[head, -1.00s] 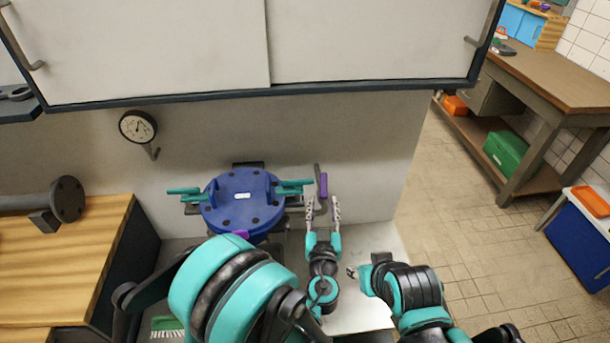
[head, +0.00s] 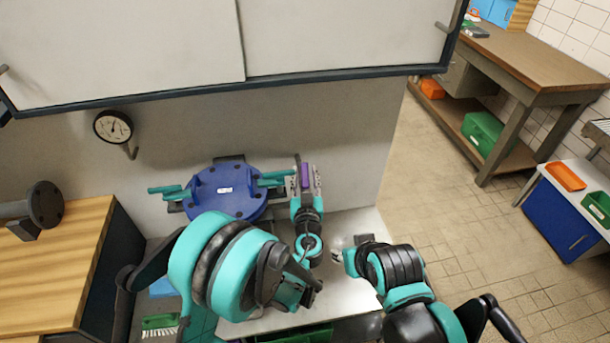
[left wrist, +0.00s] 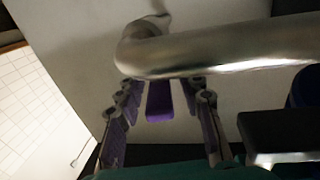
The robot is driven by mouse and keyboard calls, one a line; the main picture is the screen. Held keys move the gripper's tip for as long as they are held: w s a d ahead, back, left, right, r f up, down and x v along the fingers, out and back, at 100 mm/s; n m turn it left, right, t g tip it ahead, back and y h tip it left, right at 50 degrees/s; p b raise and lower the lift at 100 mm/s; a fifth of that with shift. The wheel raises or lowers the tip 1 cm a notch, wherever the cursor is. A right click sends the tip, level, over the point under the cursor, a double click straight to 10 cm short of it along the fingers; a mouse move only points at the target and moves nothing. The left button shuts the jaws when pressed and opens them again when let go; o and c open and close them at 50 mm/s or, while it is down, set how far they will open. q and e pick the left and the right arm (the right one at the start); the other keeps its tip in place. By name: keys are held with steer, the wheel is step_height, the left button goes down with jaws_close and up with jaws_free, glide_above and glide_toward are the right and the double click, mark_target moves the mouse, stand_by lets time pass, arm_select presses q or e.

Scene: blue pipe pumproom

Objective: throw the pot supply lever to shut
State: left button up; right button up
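The lever has a purple grip (head: 305,177) and stands just right of the blue round pot lid (head: 228,192). My left gripper (head: 306,182) is at the lever, its two fingers spread on either side of the purple grip. In the left wrist view the purple grip (left wrist: 160,101) hangs below a bent metal pipe (left wrist: 215,50). The fingers of my left gripper (left wrist: 162,125) stand apart from it, with gaps on both sides. My right gripper (head: 338,256) is low, over the pale surface; its fingers are too small to judge.
A round gauge (head: 113,126) is on the wall at left. A wall cabinet (head: 340,35) overhangs the pot. A wooden counter (head: 50,270) with a flanged pipe (head: 42,205) is at left. A workbench (head: 530,65) stands at back right.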

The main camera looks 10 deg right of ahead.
arm_select(q)
jaws_close()
steer(key=shift+a+m+h, duration=0.1)
steer(key=shift+m+h, duration=0.2)
steer(key=shift+h, duration=0.2)
steer(key=shift+m+g+h+b, duration=0.3)
steer(key=shift+m+h+b, duration=0.15)
steer(key=shift+h, duration=0.25)
steer(key=shift+o, duration=1.6)
jaws_free()
steer(key=shift+y, duration=0.3)
